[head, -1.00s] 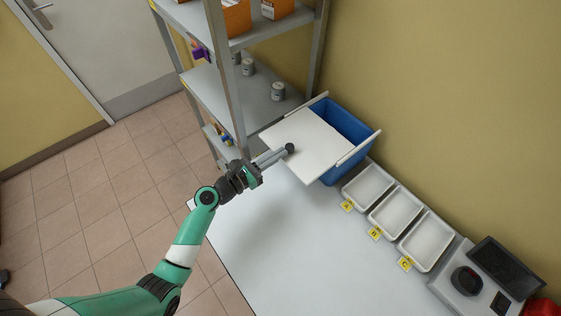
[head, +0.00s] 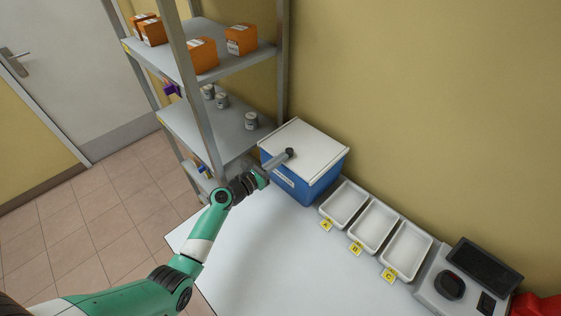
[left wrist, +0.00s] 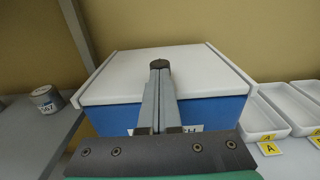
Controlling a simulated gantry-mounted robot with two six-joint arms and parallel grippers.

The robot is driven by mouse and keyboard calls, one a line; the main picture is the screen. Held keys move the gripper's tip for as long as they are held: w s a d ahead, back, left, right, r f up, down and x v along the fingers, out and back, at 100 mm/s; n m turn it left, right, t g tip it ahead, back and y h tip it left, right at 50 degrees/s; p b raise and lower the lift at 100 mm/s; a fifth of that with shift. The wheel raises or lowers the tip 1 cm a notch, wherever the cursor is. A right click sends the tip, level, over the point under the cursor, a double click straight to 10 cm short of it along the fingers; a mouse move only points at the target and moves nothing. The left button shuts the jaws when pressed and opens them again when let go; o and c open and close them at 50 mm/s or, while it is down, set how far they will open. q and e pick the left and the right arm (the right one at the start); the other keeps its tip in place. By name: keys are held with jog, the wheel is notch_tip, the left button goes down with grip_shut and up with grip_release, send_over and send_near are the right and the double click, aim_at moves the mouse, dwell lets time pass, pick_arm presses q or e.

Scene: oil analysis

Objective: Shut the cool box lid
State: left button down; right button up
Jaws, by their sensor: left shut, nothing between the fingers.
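The cool box (head: 318,189) is blue and stands at the back of the table by the wall, beside the shelf unit. Its white lid (head: 308,141) lies flat across the top and covers the opening. In the left wrist view the lid (left wrist: 205,70) sits level on the blue box (left wrist: 215,111), with no gap that I can see. My left gripper (head: 289,154) is shut and empty. Its fingertips (left wrist: 159,66) are over the lid near its front part; I cannot tell whether they touch it. My right gripper is not in view.
Three white trays (head: 345,204) labelled A, B and C stand in a row right of the box. A grey device (head: 440,303) is beyond them. The metal shelf (head: 215,133) with cans and orange boxes is close on the left. The table's front (head: 250,250) is clear.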

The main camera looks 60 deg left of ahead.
pick_arm(q)
jog(key=shift+f, duration=0.2)
jog(key=s+d+p, duration=0.2)
jog(key=s+p, duration=0.1)
jog(key=s, duration=1)
jog(key=shift+s+d+r, duration=0.2)
jog(key=shift+s+r, duration=0.2)
